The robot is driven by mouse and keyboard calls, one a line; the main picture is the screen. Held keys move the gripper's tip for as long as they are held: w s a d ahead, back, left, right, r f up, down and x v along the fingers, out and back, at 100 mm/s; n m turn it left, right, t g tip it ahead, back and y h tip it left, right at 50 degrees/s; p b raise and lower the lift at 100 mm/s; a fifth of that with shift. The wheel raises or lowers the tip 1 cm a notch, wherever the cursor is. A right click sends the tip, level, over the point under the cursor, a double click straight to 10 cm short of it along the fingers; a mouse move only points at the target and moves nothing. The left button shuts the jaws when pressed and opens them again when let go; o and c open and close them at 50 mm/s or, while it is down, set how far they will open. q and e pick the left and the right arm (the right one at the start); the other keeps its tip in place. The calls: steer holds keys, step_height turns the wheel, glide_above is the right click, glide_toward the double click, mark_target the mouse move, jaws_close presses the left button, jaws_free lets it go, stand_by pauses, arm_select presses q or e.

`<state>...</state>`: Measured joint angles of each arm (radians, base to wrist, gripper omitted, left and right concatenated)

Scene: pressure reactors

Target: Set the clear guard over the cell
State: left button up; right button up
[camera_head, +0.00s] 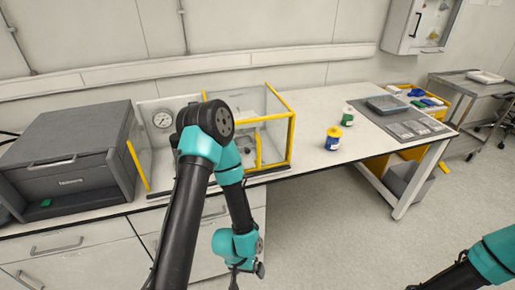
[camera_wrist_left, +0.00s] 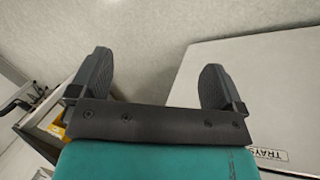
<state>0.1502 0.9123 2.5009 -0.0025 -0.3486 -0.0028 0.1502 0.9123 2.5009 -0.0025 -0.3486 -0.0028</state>
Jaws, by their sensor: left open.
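A clear guard with yellow edges (camera_head: 279,117) stands on the bench in the head view, partly hidden behind my left arm. Another clear panel with a yellow edge (camera_head: 138,166) stands to its left; I cannot tell whether they are one piece. The cell cannot be made out clearly behind the arm and panels. My left gripper (camera_wrist_left: 155,76) is open, its two fingers wide apart with nothing between them. In the head view it hangs low in front of the bench, apart from the guard. My right gripper is out of view.
A round gauge (camera_head: 162,120) sits behind the panels. A dark grey box unit (camera_head: 75,150) stands at the left.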

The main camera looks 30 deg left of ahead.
mark_target(260, 150)
arm_select(q)
steer(key=shift+c, duration=0.4)
